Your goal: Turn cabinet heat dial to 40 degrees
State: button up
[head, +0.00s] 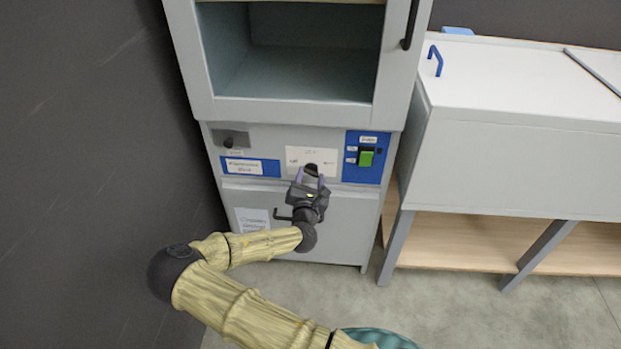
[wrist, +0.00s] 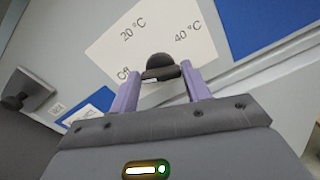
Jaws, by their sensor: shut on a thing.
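The heat dial (wrist: 160,67) is a small dark knob on the cabinet's front panel. It sits on a white label (wrist: 150,35) that reads Off, 20 °C and 40 °C. My gripper (wrist: 158,80) has its two purple fingers on either side of the dial and is shut on it. In the head view my gripper (head: 310,172) reaches the middle of the panel, and the dial (head: 311,169) shows just past the fingertips. The cabinet (head: 240,190) is light grey with an open upper compartment. Which mark the dial points at cannot be told.
A green switch (head: 366,158) on a blue plate is right of the dial. A dark knob (head: 228,142) is at the panel's left. A dark handle (head: 411,25) is at upper right. A grey bench unit (head: 500,130) stands right of the cabinet; a dark wall is at left.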

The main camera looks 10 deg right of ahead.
jog(key=shift+m, duration=0.3)
jog(key=m+p, duration=0.1)
jog(key=m, duration=0.1)
jog(key=shift+d+m, duration=0.1)
jog(key=shift+m, duration=0.2)
jog(key=m, duration=0.3)
jog(key=shift+m+p, duration=0.3)
jog(key=shift+p, duration=0.05)
jog(key=m, duration=0.4)
jog(key=shift+s+f+m+p, duration=0.2)
jog(key=shift+m+p, duration=0.1)
jog(key=shift+p, duration=0.1)
jog(key=m, duration=0.3)
jog(key=shift+f+m, duration=0.15)
jog(key=shift+m, duration=0.15)
jog(key=m, duration=1.2)
jog(key=shift+f+m, duration=0.3)
jog(key=shift+m, duration=0.1)
jog(key=shift+o, duration=0.2)
